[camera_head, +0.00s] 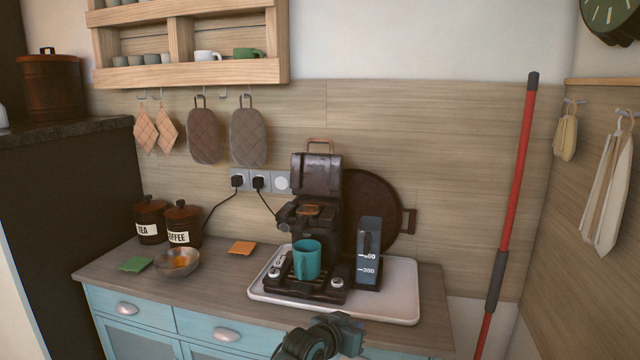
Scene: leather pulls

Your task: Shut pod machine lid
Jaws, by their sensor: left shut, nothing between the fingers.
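The pod machine (325,225) is dark and stands on a white tray (400,300) on the counter. Its lid (317,176) is open, standing up at the back with a tan pull loop at its top edge. A brownish area (309,210) shows in the opened top below the lid. A teal mug (307,262) stands on the machine's drip base. My left gripper (345,322) is at the bottom edge, in front of and below the machine, apart from it. It is shut and empty. My right gripper is out of view.
A water tank (368,250) stands at the machine's right, with a round brown board (385,205) behind. Tea (149,221) and coffee (184,224) canisters and a metal bowl (178,263) are left. A red pole (515,190) leans at right. The space before the counter looks clear.

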